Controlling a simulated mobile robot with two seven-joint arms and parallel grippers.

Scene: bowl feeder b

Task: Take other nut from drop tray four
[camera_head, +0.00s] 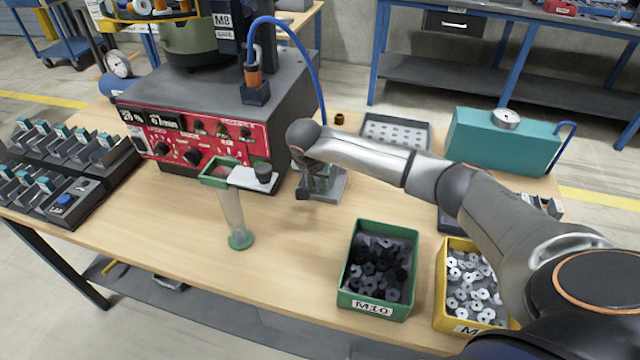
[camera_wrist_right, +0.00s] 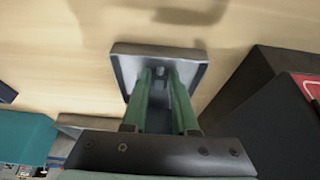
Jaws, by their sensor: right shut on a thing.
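A small grey drop tray (camera_head: 333,192) stands on the bench at the front right of the feeder box, and it also shows in the right wrist view (camera_wrist_right: 196,70). No number is readable on it. My right gripper (camera_head: 318,184) points down into this tray. In the right wrist view its green fingers (camera_wrist_right: 162,80) reach inside the tray walls and are close together, shut on a small dark nut (camera_wrist_right: 160,74) at the tips. The nut is mostly hidden by the fingers, and the head view does not show it. My left gripper is not in view.
A clear tube stand with a green top (camera_head: 232,210) stands left of the tray. The red-fronted feeder box (camera_head: 190,140) is close behind. A green M10 bin (camera_head: 344,280) and a yellow bin (camera_head: 440,300) are in front. Bare bench lies between.

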